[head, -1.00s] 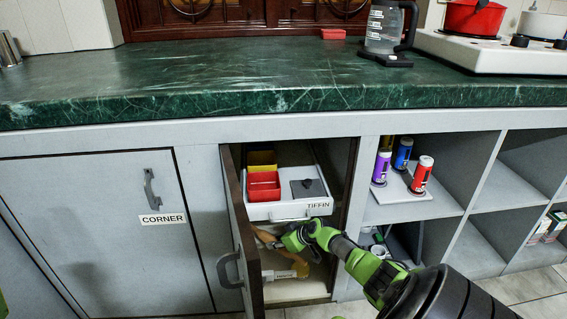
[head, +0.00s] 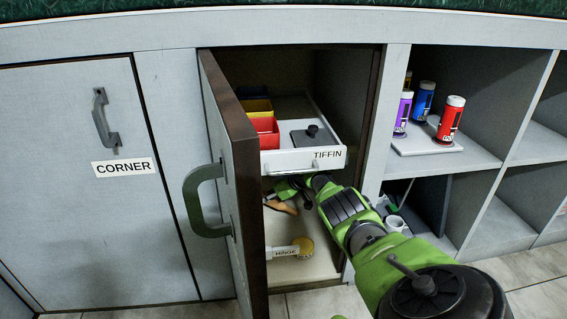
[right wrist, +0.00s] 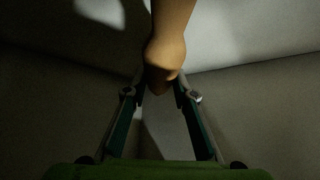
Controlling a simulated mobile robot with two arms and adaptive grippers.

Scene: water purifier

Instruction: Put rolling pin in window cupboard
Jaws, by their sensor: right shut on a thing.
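The rolling pin (head: 282,206) shows as a piece of light brown wood low inside the open cupboard, under the TIFFIN drawer. My right gripper (head: 290,187) reaches in there from the right and partly hides it. In the right wrist view, my right gripper (right wrist: 161,92) is shut on the rounded wooden handle end of the rolling pin (right wrist: 170,35), which runs up out of the picture. Its far end is hidden. My left gripper is not in view. No cupboard labelled window shows.
The open door (head: 236,165) stands close left of my arm. The TIFFIN drawer (head: 300,160) hangs just above the gripper. A HINGE label (head: 285,251) and a yellow round thing (head: 304,246) are low in the cupboard. Bottles (head: 449,120) stand on the right shelf.

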